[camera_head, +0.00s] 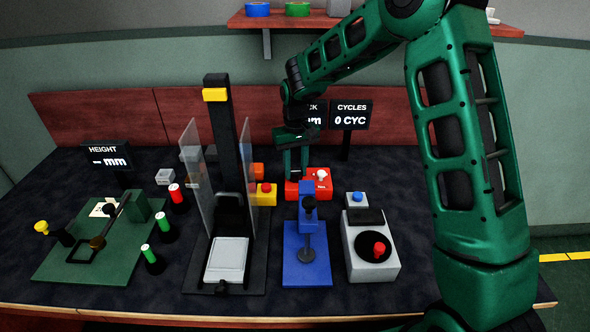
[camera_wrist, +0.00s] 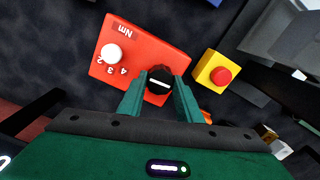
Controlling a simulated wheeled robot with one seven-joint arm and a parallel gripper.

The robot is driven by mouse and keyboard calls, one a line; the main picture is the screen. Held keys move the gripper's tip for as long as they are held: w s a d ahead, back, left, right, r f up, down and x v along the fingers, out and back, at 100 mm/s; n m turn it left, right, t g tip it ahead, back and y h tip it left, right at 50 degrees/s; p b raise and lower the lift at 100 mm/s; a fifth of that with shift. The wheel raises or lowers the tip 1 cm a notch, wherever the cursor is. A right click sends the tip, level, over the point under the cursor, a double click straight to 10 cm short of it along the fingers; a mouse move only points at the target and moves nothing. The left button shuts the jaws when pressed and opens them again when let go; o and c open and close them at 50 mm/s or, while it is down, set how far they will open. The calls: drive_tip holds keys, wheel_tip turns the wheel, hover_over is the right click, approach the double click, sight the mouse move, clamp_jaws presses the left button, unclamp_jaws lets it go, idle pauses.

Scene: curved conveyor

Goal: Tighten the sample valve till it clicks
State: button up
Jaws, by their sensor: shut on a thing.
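A red box (camera_wrist: 140,52) marked "Nm" lies under my gripper. It carries a black round knob (camera_wrist: 159,78) with a white line, which I take for the sample valve, and a white knob (camera_wrist: 112,53) beside printed numbers. My gripper (camera_wrist: 158,84) points down with its two green fingers on either side of the black knob, shut on it. In the head view the red box (camera_head: 325,190) stands behind the blue press, and my gripper (camera_head: 296,174) comes down on its left part. There the black knob is hidden by the fingers.
A yellow box with a red button (camera_head: 265,188) stands just left of the red box. A blue press (camera_head: 307,265) and a grey box with a red-knobbed disc (camera_head: 372,250) stand in front. A clear-shielded stand (camera_head: 228,255) is further left. A display (camera_head: 350,115) reads "0 CYC".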

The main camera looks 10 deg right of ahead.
sight(296, 171)
drive_tip(key=m, duration=0.2)
drive_tip(key=shift+m, duration=0.4)
drive_tip(key=o, duration=1)
drive_tip(key=shift+o, duration=0.2)
wheel_tip(296, 171, up, 11)
drive_tip(key=shift+f, duration=0.15)
